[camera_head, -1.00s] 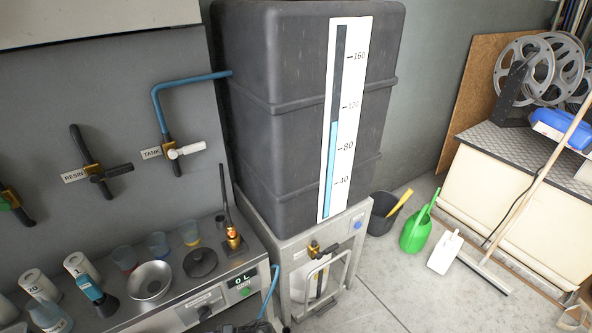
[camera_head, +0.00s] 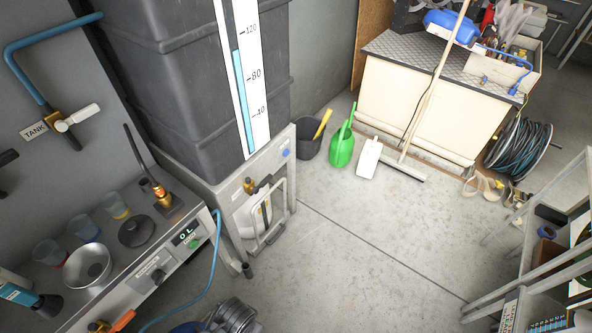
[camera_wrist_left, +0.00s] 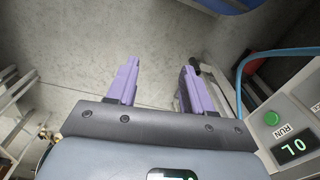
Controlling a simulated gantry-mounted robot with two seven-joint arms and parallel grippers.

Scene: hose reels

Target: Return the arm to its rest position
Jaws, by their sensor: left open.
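My left gripper (camera_wrist_left: 160,78) shows in the left wrist view. Its two purple fingers are spread apart with nothing between them, and bare concrete floor lies beyond them. The counter's control panel (camera_wrist_left: 296,128), with a green button and a display, is at the right of that view, beside the gripper and apart from it. In the head view I cannot clearly make out the left gripper; a grey rounded part at the bottom edge is cut off. My right gripper is in neither view.
A blue hose (camera_head: 213,262) hangs off the counter (camera_head: 120,292). A dark tank (camera_head: 190,75) stands on a metal base. The middle floor is clear.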

